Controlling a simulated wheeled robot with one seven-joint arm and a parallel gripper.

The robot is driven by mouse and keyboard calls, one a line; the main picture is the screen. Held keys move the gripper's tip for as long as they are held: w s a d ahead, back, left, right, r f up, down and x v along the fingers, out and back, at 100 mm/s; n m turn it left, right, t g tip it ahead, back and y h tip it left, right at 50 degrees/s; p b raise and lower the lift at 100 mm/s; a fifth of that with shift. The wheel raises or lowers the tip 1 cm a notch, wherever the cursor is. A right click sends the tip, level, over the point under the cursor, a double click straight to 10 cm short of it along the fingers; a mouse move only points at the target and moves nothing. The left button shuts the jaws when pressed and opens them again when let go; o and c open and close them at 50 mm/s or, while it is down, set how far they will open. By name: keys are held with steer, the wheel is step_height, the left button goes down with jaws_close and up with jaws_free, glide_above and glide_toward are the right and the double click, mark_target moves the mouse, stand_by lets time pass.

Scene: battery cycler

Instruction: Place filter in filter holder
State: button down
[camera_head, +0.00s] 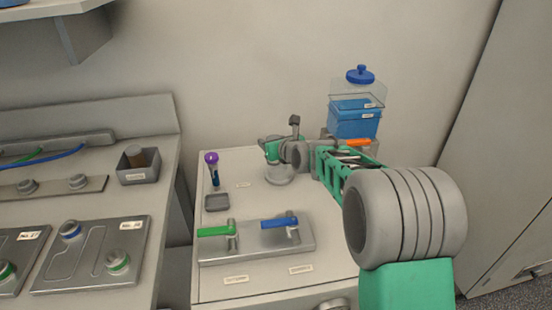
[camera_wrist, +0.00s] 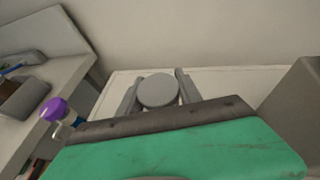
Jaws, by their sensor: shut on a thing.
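In the wrist view a round flat grey piece (camera_wrist: 158,90) sits between the two fingers of my gripper (camera_wrist: 157,93), which is shut on it. I take it to be the filter. In the head view my gripper (camera_head: 279,170) is above the back of the white counter, with a pale grey disc (camera_head: 280,179) at its lower end. The holder cannot be told for certain. A blue container (camera_head: 353,121) with a clear upper part and a blue cap (camera_head: 360,75) stands behind and right of my gripper, partly hidden by my arm.
A purple-capped tube (camera_head: 212,170) stands at the counter's left, also in the wrist view (camera_wrist: 54,109). A small grey tray (camera_head: 217,203) lies before it. A grey panel (camera_head: 256,251) carries green and blue levers. The wall is close behind.

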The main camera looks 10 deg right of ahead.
steer(key=shift+w+d+f, duration=0.35)
steer(key=shift+f, duration=0.75)
steer(key=shift+w+d+f, duration=0.3)
steer(key=shift+w+f, duration=0.1)
steer(key=shift+f, duration=0.7)
steer(key=shift+w+d+f, duration=0.35)
steer(key=shift+f, duration=0.75)
steer(key=shift+f, duration=0.1)
steer(key=c, duration=0.8)
jaws_free()
steer(key=shift+f, duration=0.1)
steer(key=shift+r, duration=0.25)
steer(key=v, duration=1.2)
steer(key=shift+f, duration=0.15)
